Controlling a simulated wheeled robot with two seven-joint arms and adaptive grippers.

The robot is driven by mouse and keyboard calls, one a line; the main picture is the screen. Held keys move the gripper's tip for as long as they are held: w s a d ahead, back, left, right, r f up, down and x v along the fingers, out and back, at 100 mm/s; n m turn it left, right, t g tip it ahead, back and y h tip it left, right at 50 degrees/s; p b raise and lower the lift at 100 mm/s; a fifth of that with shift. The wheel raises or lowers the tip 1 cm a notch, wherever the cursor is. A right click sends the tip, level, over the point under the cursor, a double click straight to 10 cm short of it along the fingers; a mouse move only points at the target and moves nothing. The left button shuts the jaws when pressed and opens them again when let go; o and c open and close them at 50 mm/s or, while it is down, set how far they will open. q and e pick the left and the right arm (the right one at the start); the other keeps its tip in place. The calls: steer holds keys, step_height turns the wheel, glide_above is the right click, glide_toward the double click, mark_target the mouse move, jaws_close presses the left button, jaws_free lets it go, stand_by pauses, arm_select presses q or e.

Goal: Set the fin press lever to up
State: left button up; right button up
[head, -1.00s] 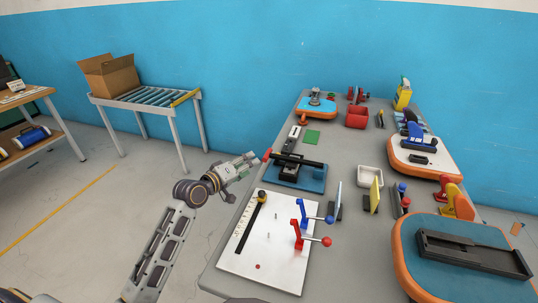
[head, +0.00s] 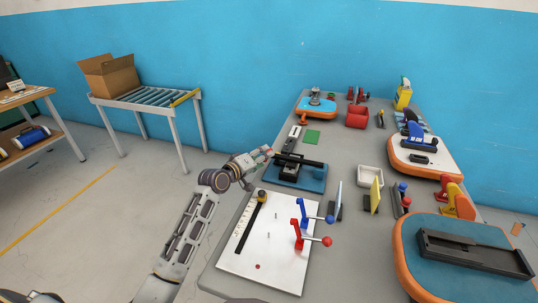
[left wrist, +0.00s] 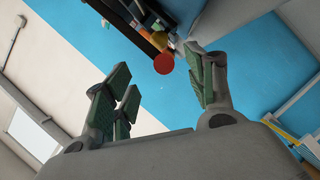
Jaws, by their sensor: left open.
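The fin press, a black mechanism on a blue base plate (head: 313,184), stands on the grey table. Its long black lever (head: 300,160) lies nearly level across the top. The lever's red knob (left wrist: 164,63) shows as a red disc between my fingertips in the left wrist view; in the head view the gripper mostly hides it. My left gripper (head: 262,154) is open at the lever's left end. In the left wrist view its green-padded fingers (left wrist: 160,72) are spread on both sides of the knob; I cannot tell whether they touch it. My right gripper is not in view.
A white board (head: 262,258) with red (head: 297,236) and blue (head: 302,212) toggle clamps lies in front of the press. A white bin (head: 370,176) and yellow plate (head: 375,196) stand to its right. Orange-edged boards line the right side. Floor left of the table is clear.

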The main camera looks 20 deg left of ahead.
arm_select(q)
steer(key=shift+x, duration=2.55)
jaws_close()
